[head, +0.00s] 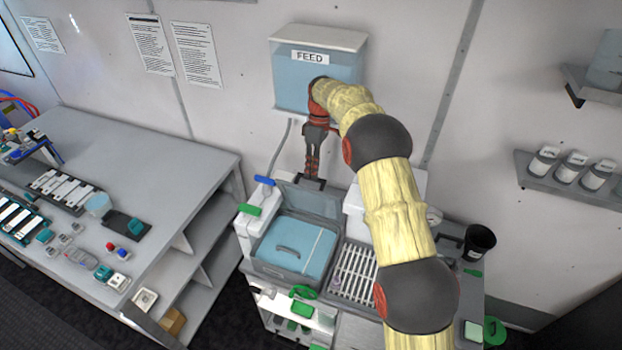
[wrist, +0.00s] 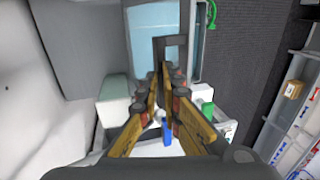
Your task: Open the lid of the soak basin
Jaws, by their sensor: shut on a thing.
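The soak basin (head: 258,262) is a grey-rimmed tub with light blue contents, below the FEED tank in the head view. Its translucent grey lid (head: 312,201) stands raised at the back edge, so the basin is uncovered. My gripper (head: 312,172) points down at the lid's top edge and is shut on its dark handle (head: 309,183). In the wrist view my gripper (wrist: 171,76) has its fingers close together at the dark handle frame (wrist: 172,42). The exact contact is partly hidden by the fingers.
The FEED tank (head: 318,82) hangs on the wall just behind my gripper. A slatted drain rack (head: 354,270) is right of the basin. A blue lever (head: 265,180) and a green lever (head: 249,210) are at left. A grey workbench (head: 150,165) stands further left.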

